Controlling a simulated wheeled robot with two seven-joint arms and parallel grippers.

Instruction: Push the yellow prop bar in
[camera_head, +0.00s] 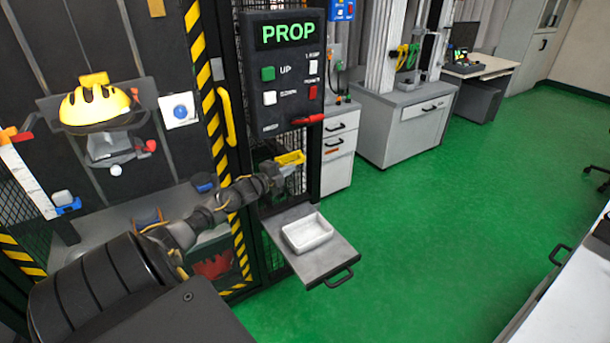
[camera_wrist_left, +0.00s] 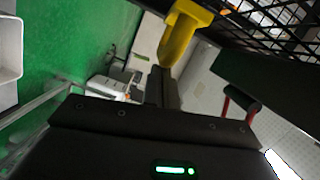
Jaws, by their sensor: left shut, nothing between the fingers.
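The yellow prop bar (camera_head: 290,158) sticks out of the mesh side of the tower, below the control panel. It also shows in the left wrist view (camera_wrist_left: 182,35) at the top, beside the black mesh. My left gripper (camera_head: 277,172) is right at the bar, with its fingers shut and empty. In the left wrist view the shut fingertips (camera_wrist_left: 160,72) are just below the bar's near end; I cannot tell whether they touch it. How far the bar reaches inside is hidden. My right gripper is not in view.
The control panel (camera_head: 285,75) reads PROP in green. A red lever (camera_head: 308,119) sticks out at its lower edge. Below the bar, a pulled-out shelf (camera_head: 330,262) holds a white tray (camera_head: 308,233). A yellow door handle (camera_head: 227,115) is left of the panel. Green floor at right is clear.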

